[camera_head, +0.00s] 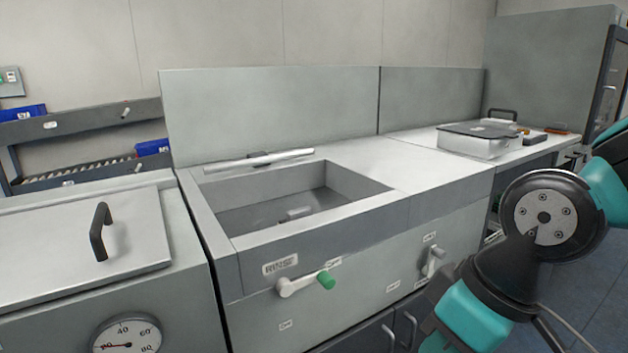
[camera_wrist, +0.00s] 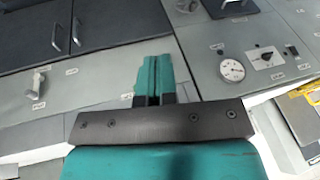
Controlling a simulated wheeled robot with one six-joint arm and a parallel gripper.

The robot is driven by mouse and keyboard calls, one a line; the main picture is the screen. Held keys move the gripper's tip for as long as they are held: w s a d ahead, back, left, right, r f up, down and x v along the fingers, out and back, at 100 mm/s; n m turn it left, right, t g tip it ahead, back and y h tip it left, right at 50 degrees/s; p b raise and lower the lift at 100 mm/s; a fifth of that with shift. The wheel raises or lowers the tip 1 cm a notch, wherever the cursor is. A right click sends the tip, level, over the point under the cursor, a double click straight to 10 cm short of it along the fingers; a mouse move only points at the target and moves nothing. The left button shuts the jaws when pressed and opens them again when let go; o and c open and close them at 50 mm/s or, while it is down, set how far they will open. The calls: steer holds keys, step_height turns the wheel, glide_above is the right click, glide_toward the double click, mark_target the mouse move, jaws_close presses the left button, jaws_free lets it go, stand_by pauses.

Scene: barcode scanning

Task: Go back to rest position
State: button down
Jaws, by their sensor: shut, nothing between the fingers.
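My gripper (camera_wrist: 153,75) shows in the wrist view with its two teal fingers together, shut and empty. It hangs in front of the grey counter fronts, with no object between the fingers. In the head view my teal and black arm is folded at the lower right, and the gripper itself is not visible there.
A rinse sink (camera_head: 290,200) is set in the grey counter, with a green-tipped lever (camera_head: 326,280) on its front. A lidded metal box (camera_head: 480,146) stands at the back right. A machine with a dial gauge (camera_head: 127,334) is at left. Floor (camera_head: 590,290) shows at right.

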steer(key=s+r+p, duration=0.2)
steer(key=r+p, duration=0.7)
steer(key=r, duration=0.1)
steer(key=s+r+p, duration=0.2)
steer(key=r+p, duration=0.7)
steer(key=shift+s+r+m+g, duration=0.25)
steer(key=shift+r+m+g, duration=0.15)
